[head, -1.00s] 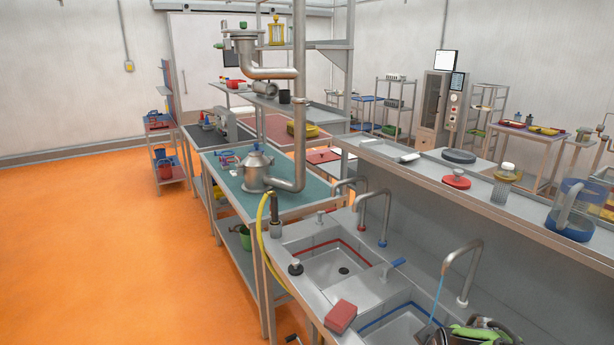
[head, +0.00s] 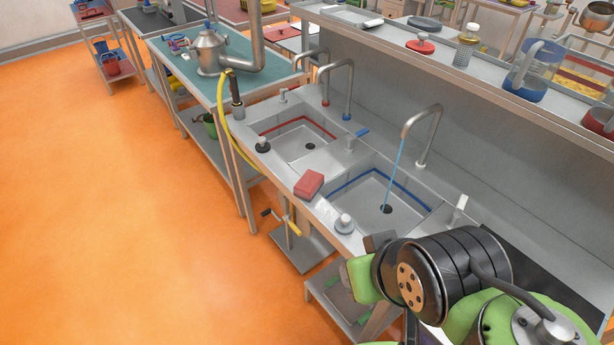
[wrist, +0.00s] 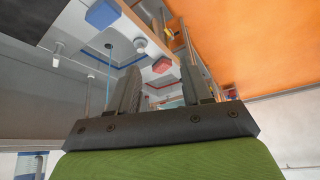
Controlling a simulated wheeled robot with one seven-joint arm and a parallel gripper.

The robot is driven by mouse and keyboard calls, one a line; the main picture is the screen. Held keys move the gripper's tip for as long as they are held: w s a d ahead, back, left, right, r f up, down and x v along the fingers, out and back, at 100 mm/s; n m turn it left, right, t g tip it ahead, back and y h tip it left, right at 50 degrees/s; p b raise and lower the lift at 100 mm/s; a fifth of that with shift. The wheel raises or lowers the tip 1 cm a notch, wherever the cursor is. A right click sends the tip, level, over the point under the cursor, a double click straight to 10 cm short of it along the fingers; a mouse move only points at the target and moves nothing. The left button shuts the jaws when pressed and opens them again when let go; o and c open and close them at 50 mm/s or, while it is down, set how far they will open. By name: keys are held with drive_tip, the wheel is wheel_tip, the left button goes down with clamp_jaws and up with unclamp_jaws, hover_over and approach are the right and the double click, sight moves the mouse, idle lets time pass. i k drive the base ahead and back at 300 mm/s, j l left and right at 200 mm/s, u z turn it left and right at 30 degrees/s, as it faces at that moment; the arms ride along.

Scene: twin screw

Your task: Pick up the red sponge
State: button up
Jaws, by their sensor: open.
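The red sponge (head: 309,184) lies on the front rim of the steel sink counter (head: 262,178), between the two basins. It also shows in the wrist view (wrist: 162,65), beyond and between my fingers. My gripper (wrist: 159,80) is open, with two dark fingers apart and nothing between them. In the head view my arm is at the lower right, and the sponge lies up and to the left of it, clear of contact. The fingers are not clearly visible in the head view.
Water runs from a tap (head: 425,120) into the blue-edged basin (head: 385,208). A white-topped knob (head: 344,222) stands on the front rim right of the sponge. A blue block (wrist: 102,14) shows in the wrist view. A raised shelf (head: 450,75) runs behind the sinks. Orange floor lies open at left.

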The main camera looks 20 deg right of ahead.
sight(308, 186)
drive_tip(key=j+z, duration=0.1)
drive_tip(key=j, duration=0.3)
drive_tip(key=i+j+z, duration=0.1)
drive_tip(key=j, duration=0.25)
drive_tip(key=i+j+z, duration=0.25)
drive_tip(key=j, duration=0.45)
drive_tip(key=i+j+z, duration=0.1)
drive_tip(key=j, duration=0.25)
drive_tip(key=i+j+z, duration=0.15)
drive_tip(key=j, duration=0.25)
drive_tip(key=i+j+z, duration=0.25)
drive_tip(key=i, duration=0.3)
drive_tip(key=i+j+z, duration=0.25)
drive_tip(key=i+j, duration=0.2)
drive_tip(key=j, duration=0.1)
